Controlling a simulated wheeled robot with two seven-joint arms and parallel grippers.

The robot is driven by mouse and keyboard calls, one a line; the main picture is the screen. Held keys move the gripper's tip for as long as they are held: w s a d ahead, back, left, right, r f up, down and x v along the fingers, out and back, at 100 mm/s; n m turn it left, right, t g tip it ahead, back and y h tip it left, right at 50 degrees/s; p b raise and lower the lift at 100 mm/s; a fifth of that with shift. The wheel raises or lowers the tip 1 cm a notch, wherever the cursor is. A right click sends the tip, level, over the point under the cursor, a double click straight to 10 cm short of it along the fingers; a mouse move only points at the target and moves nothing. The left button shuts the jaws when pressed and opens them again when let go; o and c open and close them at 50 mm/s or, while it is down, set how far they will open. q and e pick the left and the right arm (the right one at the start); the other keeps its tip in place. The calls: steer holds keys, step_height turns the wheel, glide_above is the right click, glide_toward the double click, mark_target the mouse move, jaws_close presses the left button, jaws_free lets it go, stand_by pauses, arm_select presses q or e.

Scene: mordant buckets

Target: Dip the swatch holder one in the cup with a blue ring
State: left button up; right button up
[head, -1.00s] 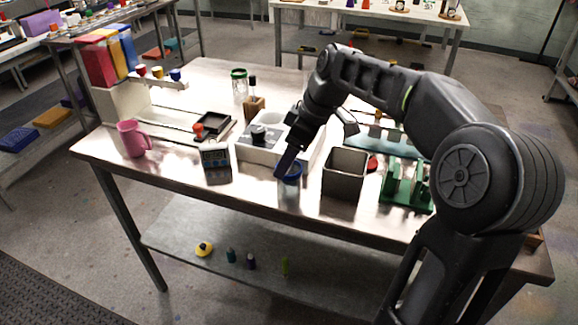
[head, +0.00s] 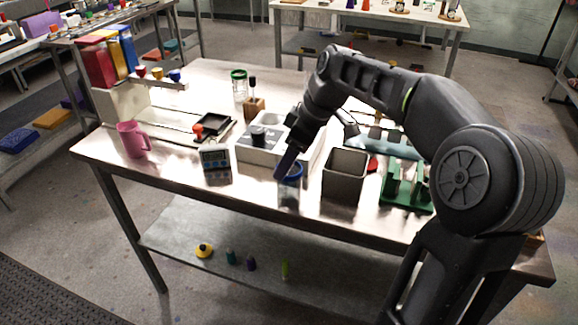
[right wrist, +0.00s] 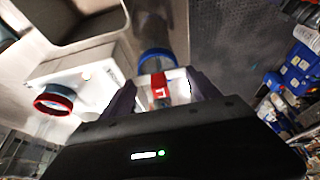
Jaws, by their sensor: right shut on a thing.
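The cup with a blue ring (head: 289,192) is a clear cup near the front edge of the table. Its blue rim (right wrist: 155,58) shows in the right wrist view, just beyond my fingertips. My right gripper (head: 285,166) is over this cup. In the right wrist view my right gripper (right wrist: 160,88) is shut on a small red and white piece (right wrist: 160,86), seemingly the swatch holder. The piece lines up with the blue ring. How deep its lower part is in the cup is hidden. My left gripper is not in view.
A grey square bin (head: 344,178) stands right of the cup, with a green rack (head: 405,190) beyond. A white box-shaped device (head: 262,148) is behind it. A timer (head: 216,163) and pink jug (head: 132,139) are left. A red-rimmed cup (right wrist: 54,99) shows in the wrist view.

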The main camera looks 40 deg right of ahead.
stand_by(0.5)
steer(key=shift+f+b, duration=0.35)
steer(key=shift+b, duration=0.05)
steer(key=shift+r, duration=0.15)
steer(key=shift+r+p, duration=0.3)
steer(key=shift+p, duration=0.05)
steer(key=shift+r, duration=0.15)
steer(key=shift+r+p, duration=2.4)
steer(key=shift+r, duration=0.6)
stand_by(0.7)
steer(key=shift+r+p, duration=1.15)
steer(key=shift+r, duration=0.35)
